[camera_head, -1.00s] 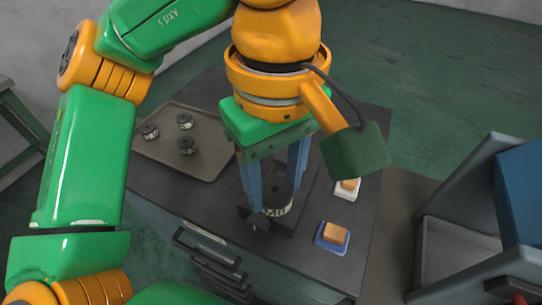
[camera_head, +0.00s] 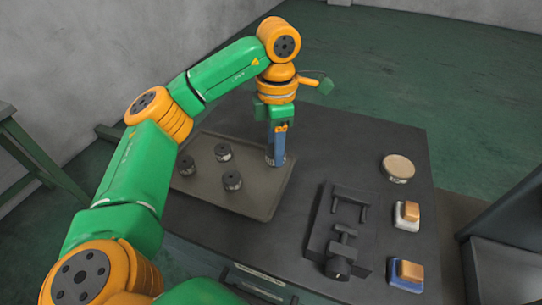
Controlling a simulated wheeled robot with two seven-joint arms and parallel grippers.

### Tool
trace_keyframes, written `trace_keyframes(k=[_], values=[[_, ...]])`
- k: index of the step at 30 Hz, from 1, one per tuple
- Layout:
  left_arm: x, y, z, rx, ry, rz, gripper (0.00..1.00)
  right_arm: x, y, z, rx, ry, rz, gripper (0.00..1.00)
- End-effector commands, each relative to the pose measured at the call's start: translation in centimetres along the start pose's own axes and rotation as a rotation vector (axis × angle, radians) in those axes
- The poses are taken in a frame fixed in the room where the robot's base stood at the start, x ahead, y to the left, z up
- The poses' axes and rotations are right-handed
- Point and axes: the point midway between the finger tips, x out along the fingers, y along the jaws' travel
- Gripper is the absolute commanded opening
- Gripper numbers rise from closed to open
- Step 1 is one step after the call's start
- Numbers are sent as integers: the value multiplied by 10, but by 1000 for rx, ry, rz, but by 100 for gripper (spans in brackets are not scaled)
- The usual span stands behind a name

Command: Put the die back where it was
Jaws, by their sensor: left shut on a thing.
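My left gripper (camera_head: 277,152) reaches over the right part of the grey tray (camera_head: 258,200) with its blue fingers pointing down. It is shut on a die (camera_head: 276,162), a dark round piece with a pale marked side, mostly hidden by the fingers. Whether the die touches the tray I cannot tell. Three similar dark dies stand on the tray: one at the left (camera_head: 187,165), one at the back (camera_head: 223,152) and one at the front (camera_head: 232,181). The dark vise-like fixture (camera_head: 322,222) on the bench has no die in it. My right gripper is not in view.
A round tan-topped piece (camera_head: 398,167), a white block with a tan top (camera_head: 407,215) and a blue one (camera_head: 406,275) stand along the bench's right side. The bench top (camera_head: 345,140) behind the fixture is clear. A dark grey bin (camera_head: 500,265) stands at the right.

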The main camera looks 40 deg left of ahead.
Motion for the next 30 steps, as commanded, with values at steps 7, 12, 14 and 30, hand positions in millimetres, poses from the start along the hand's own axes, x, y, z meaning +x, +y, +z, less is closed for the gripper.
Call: trace_keyframes(k=[7,12,14,30], values=[[40,34,-1,1,3,-2,0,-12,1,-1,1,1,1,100],[68,39,-2,4,5,-1,0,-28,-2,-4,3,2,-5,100],[75,39,-1,4,2,1,0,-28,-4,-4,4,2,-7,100],[81,39,0,5,0,1,83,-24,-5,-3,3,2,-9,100]])
